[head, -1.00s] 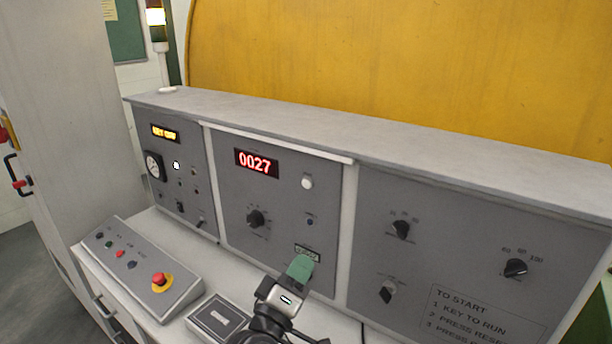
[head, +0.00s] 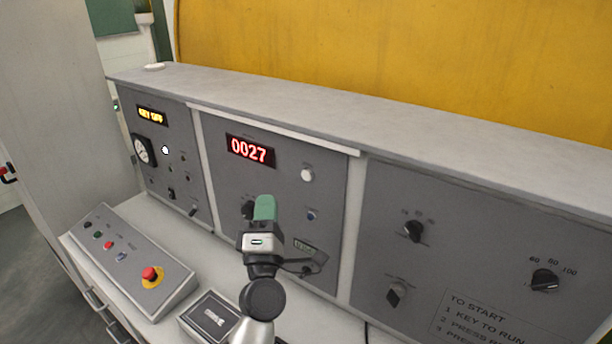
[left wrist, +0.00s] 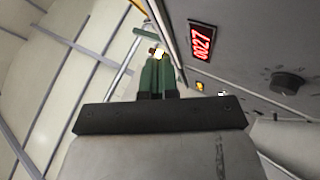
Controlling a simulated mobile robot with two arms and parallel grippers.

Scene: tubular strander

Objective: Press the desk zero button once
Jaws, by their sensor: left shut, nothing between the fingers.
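The middle grey panel (head: 220,190) of the desk carries a red counter display (head: 250,150) reading 0027, which also shows in the left wrist view (left wrist: 203,42). To the right of the display is a round white button (head: 307,175), and below that a small blue button (head: 311,215). I cannot read which one is marked zero. My left gripper (head: 265,207), with green fingers, is shut and empty in front of this panel, below the display and left of the blue button. It partly covers a black knob (head: 248,210). The shut fingers also show in the left wrist view (left wrist: 157,76). My right gripper is not in view.
A sloped button box (head: 130,262) with a red emergency stop (head: 150,274) stands at left on the desk. A small grey box (head: 210,316) sits near the front. The right panel (head: 470,235) has several knobs. The left panel has an amber display (head: 153,115).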

